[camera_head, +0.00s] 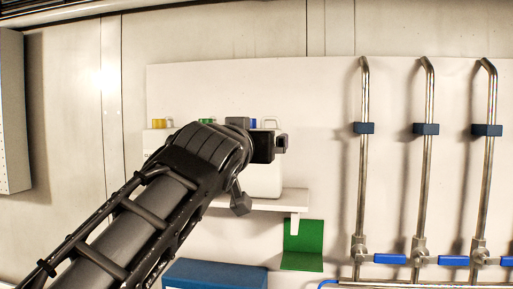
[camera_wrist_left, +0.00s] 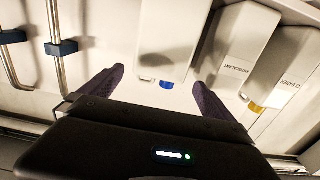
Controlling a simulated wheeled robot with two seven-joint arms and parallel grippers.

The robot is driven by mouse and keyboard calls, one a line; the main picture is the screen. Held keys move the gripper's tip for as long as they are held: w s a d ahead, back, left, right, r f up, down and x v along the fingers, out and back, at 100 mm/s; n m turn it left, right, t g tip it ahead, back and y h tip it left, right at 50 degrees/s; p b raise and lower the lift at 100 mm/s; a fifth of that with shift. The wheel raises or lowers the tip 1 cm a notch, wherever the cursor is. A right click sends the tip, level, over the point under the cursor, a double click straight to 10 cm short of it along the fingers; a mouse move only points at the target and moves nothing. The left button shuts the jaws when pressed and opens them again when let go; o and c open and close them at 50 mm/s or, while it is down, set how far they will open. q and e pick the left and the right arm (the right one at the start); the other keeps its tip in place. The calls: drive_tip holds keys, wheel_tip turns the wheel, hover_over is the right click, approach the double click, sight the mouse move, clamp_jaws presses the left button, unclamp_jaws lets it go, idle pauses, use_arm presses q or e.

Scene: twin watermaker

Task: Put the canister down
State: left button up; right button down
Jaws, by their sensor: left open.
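A white canister (camera_head: 264,181) with a blue cap stands on the white wall shelf (camera_head: 300,196), partly hidden behind my left gripper (camera_head: 281,145) in the head view. In the left wrist view, the canister (camera_wrist_left: 166,38) appears upside down with its blue cap (camera_wrist_left: 166,85), in line with the gap between the two dark fingers. My left gripper (camera_wrist_left: 158,77) is open, with a finger on each side and visible gaps to the canister. I cannot tell its exact distance. My right gripper is not in view.
Other canisters stand on the shelf, one labelled ANTISCALANT (camera_wrist_left: 236,52) and one with a yellow cap (camera_head: 158,124). Metal pipes (camera_head: 362,190) with blue valve handles rise to the right. A green bracket (camera_head: 303,262) and a blue box (camera_head: 215,274) are below.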

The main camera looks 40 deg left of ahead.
use_arm(q)
drive_tip(key=v, duration=0.3)
drive_tip(key=shift+s+d+b, duration=0.1)
drive_tip(key=shift+s+b, duration=0.2)
drive_tip(key=shift+b, duration=0.05)
